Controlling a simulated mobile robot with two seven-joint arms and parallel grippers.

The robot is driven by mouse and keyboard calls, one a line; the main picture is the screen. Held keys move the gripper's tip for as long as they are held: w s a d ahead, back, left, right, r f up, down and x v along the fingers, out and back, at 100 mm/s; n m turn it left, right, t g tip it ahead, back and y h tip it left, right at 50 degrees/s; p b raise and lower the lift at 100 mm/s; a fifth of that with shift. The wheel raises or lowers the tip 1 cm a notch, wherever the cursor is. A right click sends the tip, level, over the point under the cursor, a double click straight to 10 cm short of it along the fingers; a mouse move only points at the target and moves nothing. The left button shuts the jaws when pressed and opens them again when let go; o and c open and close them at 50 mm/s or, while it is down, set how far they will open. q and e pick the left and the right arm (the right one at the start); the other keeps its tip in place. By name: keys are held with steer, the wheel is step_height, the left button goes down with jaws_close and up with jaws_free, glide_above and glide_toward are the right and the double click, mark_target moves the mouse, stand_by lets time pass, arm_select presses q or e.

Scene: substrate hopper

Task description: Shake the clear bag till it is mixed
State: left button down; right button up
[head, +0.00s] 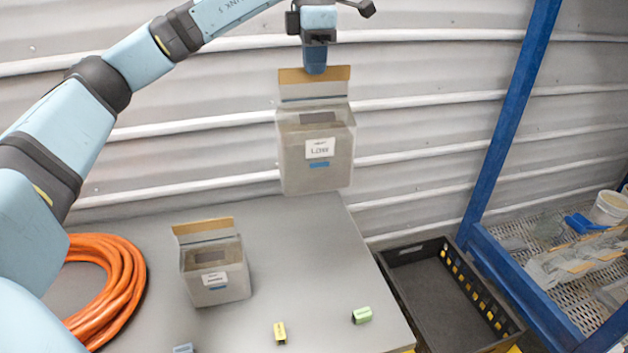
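A translucent bag (330,172) with a tan top strip, a white label and a blue mark hangs upright in the air above the back right of the grey table (300,240). My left gripper (315,70) is above it, with its fingers shut on the tan strip. The label is too small to read for certain. A second, similar bag (216,285) stands on the table, lower left of the held one, with its tan strip up. Dark content shows inside both bags. My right gripper is not in view.
An orange coiled hose (108,285) lies at the table's left. A yellow clip (280,333) and a green clip (362,315) lie near the front. A black crate (440,310) is right of the table. A blue rack (508,130) with a white bucket (608,208) stands at the right.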

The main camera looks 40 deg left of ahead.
mark_target(314, 105)
arm_select(q)
step_height(314, 105, down, 10)
steer(key=shift+a+r, duration=0.1)
steer(key=shift+r, duration=0.15)
step_height(314, 105, up, 10)
steer(key=shift+r, duration=0.1)
step_height(314, 105, down, 10)
steer(key=shift+f, duration=0.15)
steer(key=shift+r, duration=5.15)
step_height(314, 105, down, 10)
steer(key=shift+f, duration=0.1)
